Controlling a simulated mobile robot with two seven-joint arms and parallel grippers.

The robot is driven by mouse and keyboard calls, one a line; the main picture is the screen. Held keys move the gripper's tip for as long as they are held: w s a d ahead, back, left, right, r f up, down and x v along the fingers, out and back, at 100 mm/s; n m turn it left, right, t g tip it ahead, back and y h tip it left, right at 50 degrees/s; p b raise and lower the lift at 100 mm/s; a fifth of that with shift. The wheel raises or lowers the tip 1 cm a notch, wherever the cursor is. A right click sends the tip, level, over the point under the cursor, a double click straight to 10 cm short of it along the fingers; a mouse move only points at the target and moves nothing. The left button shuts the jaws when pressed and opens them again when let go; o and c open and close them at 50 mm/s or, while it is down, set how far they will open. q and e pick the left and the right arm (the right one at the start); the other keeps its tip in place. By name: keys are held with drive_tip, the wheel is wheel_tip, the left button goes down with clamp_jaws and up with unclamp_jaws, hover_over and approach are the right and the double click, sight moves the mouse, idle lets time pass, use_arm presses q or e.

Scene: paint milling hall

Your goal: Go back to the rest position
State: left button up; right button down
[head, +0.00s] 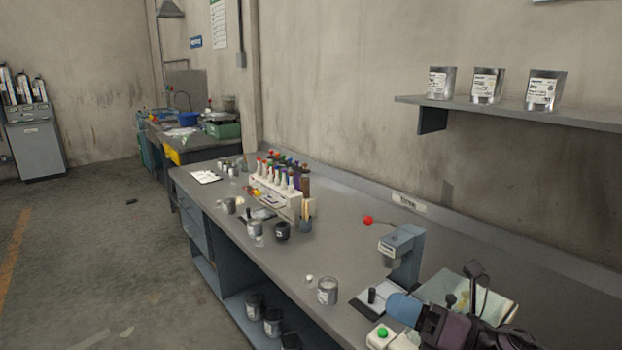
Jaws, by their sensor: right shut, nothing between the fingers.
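My right arm reaches in at the bottom right. My right gripper (476,271) appears as small dark parts above the arm's dark links, over the right front of the workbench. It is shut and empty. It shows in front of a pale, open tray (506,310), and I cannot tell how far above the tray it is. My left gripper is not in view.
The long grey workbench (340,255) holds a press-like device (403,249) with a red-knobbed lever (368,219), a jar (327,291), a pot of brushes (305,219) and a bottle rack (275,190). A wall shelf (510,112) holds tins.

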drive_tip(key=s+d+f+m+t+h, duration=0.25)
drive_tip(key=d+f+m+h, duration=0.4)
drive_tip(key=m, duration=0.75)
drive_tip(key=s+d+f+m+t+h, duration=0.2)
drive_tip(key=d+f+m+t+h, duration=0.15)
drive_tip(key=m+h, duration=0.85)
drive_tip(key=s+d+f+m+g, duration=0.2)
drive_tip(key=s+f+m+g, duration=0.45)
drive_tip(key=s, duration=0.35)
drive_tip(key=s+d+f+m+g, duration=0.2)
drive_tip(key=s+f+m+g, duration=0.45)
drive_tip(key=s, duration=0.35)
drive_tip(key=w+f+t+y, duration=0.1)
drive_tip(key=w+f+t, duration=0.6)
drive_tip(key=f, duration=0.3)
drive_tip(key=shift+w+t, duration=0.3)
drive_tip(key=shift+t, duration=0.6)
drive_tip(key=shift+a+r, duration=0.1)
